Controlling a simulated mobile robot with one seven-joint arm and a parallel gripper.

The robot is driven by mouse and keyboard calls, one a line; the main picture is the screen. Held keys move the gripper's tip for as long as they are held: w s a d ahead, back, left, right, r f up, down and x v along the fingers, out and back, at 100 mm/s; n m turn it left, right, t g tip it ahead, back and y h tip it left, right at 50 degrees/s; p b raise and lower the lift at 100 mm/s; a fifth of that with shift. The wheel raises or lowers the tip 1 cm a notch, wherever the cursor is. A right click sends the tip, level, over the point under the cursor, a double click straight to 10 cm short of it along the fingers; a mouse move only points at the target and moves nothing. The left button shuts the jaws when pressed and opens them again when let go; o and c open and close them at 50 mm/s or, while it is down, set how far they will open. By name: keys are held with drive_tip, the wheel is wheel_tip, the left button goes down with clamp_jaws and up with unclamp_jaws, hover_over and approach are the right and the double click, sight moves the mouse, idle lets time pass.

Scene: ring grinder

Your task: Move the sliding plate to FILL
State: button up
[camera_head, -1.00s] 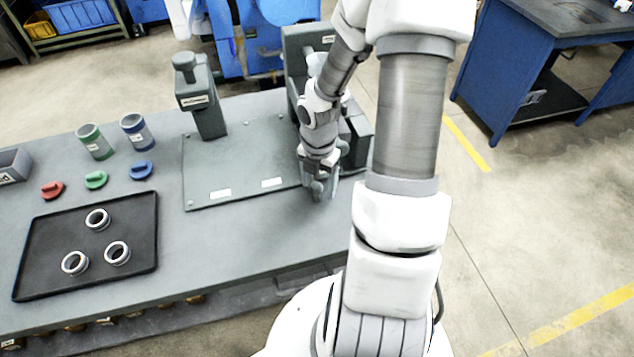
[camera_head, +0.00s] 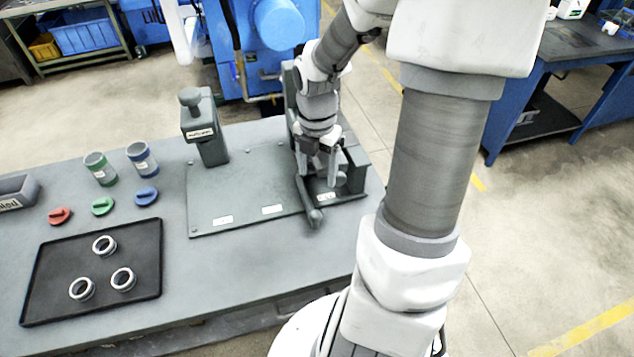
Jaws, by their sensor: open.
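The grinder's flat base plate (camera_head: 235,190) lies on the bench with small white labels along its front edge. I cannot read which label says FILL. A dark handle with a rounded knob (camera_head: 315,217) sticks out at the front right of the base, beside a recessed section with its own label (camera_head: 327,197). My gripper (camera_head: 319,180) points down over this right section, just behind the knob. Its fingers are apart and I see nothing held between them. The sliding plate is partly hidden by my gripper and arm, and I cannot tell whether the fingers touch it.
A grey post (camera_head: 205,130) stands at the back left of the base. A black tray (camera_head: 50,272) holds three metal rings. Green (camera_head: 100,168) and blue (camera_head: 142,158) cups and red, green and blue pieces stand at left. The bench front between tray and knob is clear.

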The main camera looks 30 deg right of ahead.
wheel_tip(320, 180, up, 2)
drive_tip(key=shift+r, duration=0.1)
idle(0.5)
